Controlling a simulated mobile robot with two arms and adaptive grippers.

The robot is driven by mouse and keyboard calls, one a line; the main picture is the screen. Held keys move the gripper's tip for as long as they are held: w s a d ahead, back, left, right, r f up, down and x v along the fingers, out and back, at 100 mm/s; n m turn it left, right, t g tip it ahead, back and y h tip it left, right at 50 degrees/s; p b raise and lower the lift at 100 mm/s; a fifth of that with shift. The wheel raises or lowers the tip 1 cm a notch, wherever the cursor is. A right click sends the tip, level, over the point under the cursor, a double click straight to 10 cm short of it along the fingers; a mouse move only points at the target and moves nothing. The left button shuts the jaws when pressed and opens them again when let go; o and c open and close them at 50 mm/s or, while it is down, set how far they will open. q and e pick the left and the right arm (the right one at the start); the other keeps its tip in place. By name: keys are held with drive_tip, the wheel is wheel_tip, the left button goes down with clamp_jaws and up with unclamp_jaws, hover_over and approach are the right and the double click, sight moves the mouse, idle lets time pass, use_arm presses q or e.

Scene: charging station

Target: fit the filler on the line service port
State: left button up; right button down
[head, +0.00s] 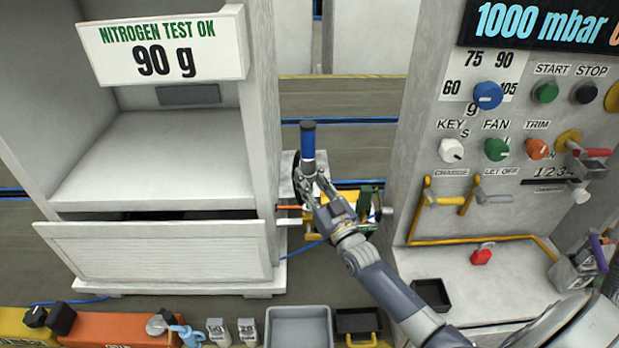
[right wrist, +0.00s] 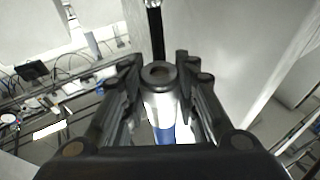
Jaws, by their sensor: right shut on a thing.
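My right gripper (head: 308,172) is shut on an upright cylinder with a blue body and a dark end, which I take to be the filler (head: 307,142). In the right wrist view the filler (right wrist: 159,100) shows a dark ringed end with a hole, a silver section and a blue section, between the two black fingers of the gripper (right wrist: 160,85). It is held up between the white cabinet and the grey control panel. I cannot make out the line service port; the gripper and arm cover part of the yellow fittings behind them. My left gripper is not in view.
The white cabinet (head: 160,240) stands left, its sign reading 90 g. The control panel (head: 440,110) with knobs and a 1000 mbar display stands right.

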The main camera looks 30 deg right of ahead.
drive_tip(key=shift+f+b, duration=1.6)
drive_tip(key=shift+f, duration=0.6)
drive_tip(key=shift+f+b, duration=1.05)
drive_tip(key=shift+f, duration=0.5)
drive_tip(key=shift+f, duration=0.1)
drive_tip(key=shift+f+b, duration=0.9)
drive_tip(key=shift+f, duration=0.05)
drive_tip(key=shift+f, duration=0.1)
drive_tip(key=c, duration=1.2)
unclamp_jaws()
drive_tip(key=shift+o, duration=0.2)
